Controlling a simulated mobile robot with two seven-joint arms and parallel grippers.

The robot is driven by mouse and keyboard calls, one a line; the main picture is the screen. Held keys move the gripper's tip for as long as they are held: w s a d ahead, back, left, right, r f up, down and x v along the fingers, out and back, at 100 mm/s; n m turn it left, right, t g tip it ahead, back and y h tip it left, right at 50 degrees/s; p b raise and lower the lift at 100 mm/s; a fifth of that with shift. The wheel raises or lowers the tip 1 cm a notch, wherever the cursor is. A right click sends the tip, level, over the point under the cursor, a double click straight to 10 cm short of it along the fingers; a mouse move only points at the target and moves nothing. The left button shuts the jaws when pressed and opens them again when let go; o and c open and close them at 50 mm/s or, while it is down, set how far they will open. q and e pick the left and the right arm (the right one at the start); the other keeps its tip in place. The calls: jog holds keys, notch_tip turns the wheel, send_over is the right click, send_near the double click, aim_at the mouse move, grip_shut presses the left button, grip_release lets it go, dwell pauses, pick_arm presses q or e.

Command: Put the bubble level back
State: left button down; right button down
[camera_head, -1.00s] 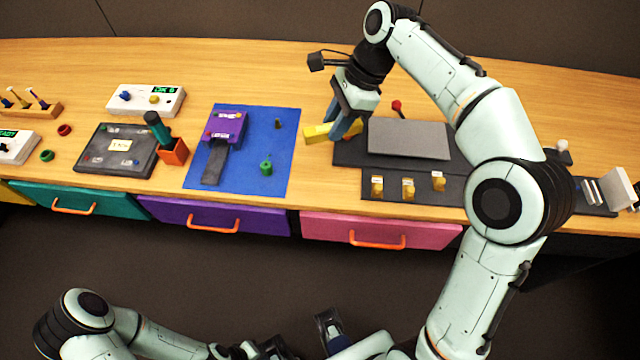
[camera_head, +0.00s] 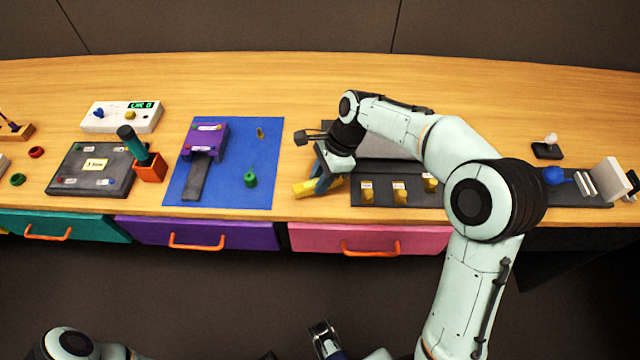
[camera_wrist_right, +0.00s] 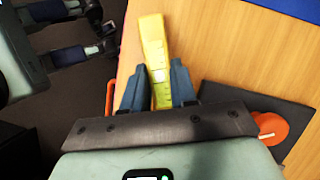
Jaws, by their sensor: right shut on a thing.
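The bubble level is a yellow bar (camera_head: 303,188), held in my right gripper (camera_head: 324,180) near the front of the table, between the blue mat and the dark panel. In the right wrist view the level (camera_wrist_right: 155,45) sticks out from between the two blue-grey fingers (camera_wrist_right: 158,90), which are shut on it. I cannot tell whether it touches the table. My left gripper (camera_head: 325,340) is low at the bottom edge of the head view, away from the table; its jaws are not clear.
The blue mat (camera_head: 225,190) with a purple device (camera_head: 205,139) lies left of the level. The dark panel (camera_head: 357,197) with small yellow labelled blocks is on the right, partly behind my arm. A pink drawer (camera_head: 310,238) is shut below. Bare wood lies behind.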

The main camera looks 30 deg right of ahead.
jog(key=shift+f, duration=1.2)
jog(key=shift+f, duration=0.15)
jog(key=c, duration=0.9)
grip_release()
jog(key=p+v, duration=0.2)
jog(key=v, duration=1)
jog(key=shift+a, duration=0.1)
